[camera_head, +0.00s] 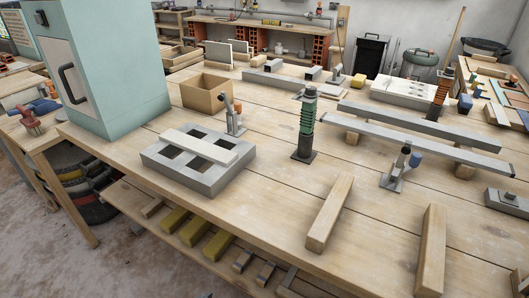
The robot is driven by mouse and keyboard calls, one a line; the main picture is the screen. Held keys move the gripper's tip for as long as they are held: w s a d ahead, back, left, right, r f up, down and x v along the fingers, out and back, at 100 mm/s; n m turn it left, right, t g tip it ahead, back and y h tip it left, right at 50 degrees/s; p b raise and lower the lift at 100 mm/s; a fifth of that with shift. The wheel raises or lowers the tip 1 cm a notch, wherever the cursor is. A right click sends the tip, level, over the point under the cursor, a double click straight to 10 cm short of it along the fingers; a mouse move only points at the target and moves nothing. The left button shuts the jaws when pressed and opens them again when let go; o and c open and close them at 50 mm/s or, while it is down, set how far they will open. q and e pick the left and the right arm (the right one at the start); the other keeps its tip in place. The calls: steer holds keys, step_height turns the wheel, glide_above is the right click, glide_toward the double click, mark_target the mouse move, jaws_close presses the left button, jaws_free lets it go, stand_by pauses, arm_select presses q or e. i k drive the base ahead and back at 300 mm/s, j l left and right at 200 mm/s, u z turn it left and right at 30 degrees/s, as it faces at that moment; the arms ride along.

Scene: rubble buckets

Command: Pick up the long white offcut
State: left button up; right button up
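A long white offcut (200,145), a flat pale strip, lies across the top of a grey block with square openings (207,185) on the wooden workbench, left of the middle. It lies at a slant from upper left to lower right and covers parts of the openings. Its whole top face shows and nothing lies on it. Neither of my grippers is in view.
A pale green cabinet (110,75) stands left of the offcut. A clamp-like tool (234,118) stands close to its right, with a cardboard box (204,94) behind. A dark green post (306,125) and wooden bars (330,212) stand or lie farther right. The bench's front-left stretch is clear.

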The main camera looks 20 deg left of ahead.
mark_target(219, 154)
steer(key=j+z, duration=0.3)
steer(key=j, duration=0.45)
steer(key=j+z, duration=0.35)
steer(key=j, duration=0.4)
steer(key=k, duration=0.05)
